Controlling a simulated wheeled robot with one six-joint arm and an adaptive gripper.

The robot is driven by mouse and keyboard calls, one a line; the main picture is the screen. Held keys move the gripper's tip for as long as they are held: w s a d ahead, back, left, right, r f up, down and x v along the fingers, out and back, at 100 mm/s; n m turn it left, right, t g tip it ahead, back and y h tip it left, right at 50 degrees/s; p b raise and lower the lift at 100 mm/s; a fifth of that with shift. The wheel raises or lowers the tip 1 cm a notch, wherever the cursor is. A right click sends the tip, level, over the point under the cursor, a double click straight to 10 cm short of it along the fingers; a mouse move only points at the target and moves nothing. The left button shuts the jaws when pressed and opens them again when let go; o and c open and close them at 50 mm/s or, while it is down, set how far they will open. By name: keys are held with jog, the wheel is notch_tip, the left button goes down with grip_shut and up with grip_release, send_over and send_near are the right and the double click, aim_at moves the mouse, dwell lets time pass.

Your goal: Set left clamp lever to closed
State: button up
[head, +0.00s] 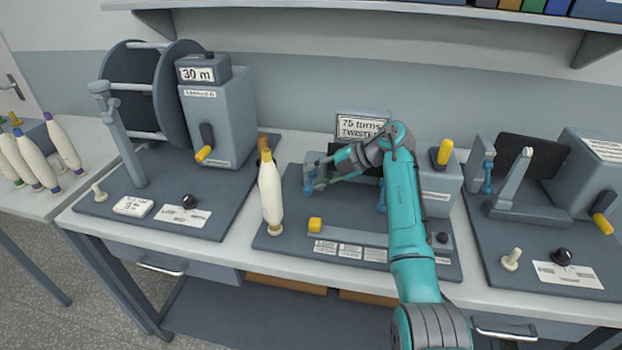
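The middle device, labelled "75 turns TWISTED", stands on a dark base plate (270,240). Its left clamp (309,170) is a grey-blue block with a blue lever (308,187) at its front. My gripper (313,184) is right at this lever, reaching in from the right. The fingers overlap the lever, so I cannot tell whether they touch or grip it, or how far apart they are. The lever's exact angle is partly hidden. A second blue lever (381,196) shows behind my arm, partly covered.
A cream bobbin (269,195) stands upright just left of the left clamp. A yellow slider (315,225) sits in front. A reel device (217,115) is at left, another tester (592,170) at right. A shelf (400,8) overhangs the back.

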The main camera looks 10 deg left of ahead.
jog(key=v, duration=0.9)
jog(key=shift+d+r, duration=0.15)
jog(key=shift+d, duration=0.1)
